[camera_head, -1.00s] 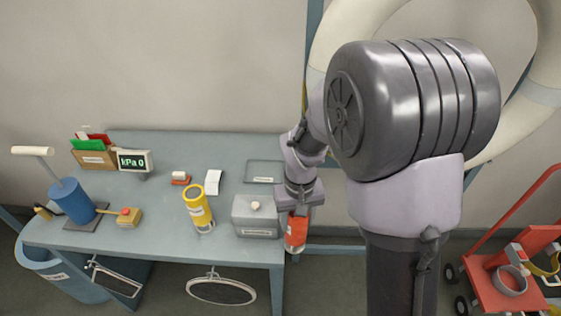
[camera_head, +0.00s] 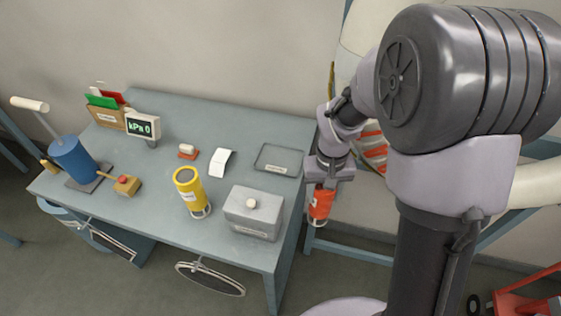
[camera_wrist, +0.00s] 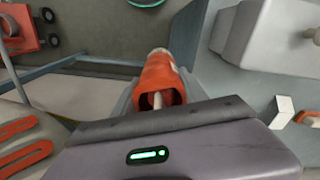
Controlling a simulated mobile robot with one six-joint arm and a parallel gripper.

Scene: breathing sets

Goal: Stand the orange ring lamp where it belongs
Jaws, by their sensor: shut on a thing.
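The orange ring lamp (camera_head: 320,204) hangs from my gripper (camera_head: 323,184), just off the right edge of the blue-grey table (camera_head: 130,190). It has a ring at its lower end and hangs roughly upright. In the wrist view the orange lamp (camera_wrist: 160,78) shows between my gripper's jaws, with the gripper shut on it. A yellow lamp of like shape (camera_head: 188,186) stands on the table, left of the grey lidded box. My gripper hides the upper part of the orange lamp.
On the table are a grey lidded box (camera_head: 252,214), a flat labelled tray (camera_head: 279,160), a white paper slip (camera_head: 221,164), a kPa display (camera_head: 143,126) and a blue pump (camera_head: 74,160). A red cart (camera_head: 525,302) is at lower right.

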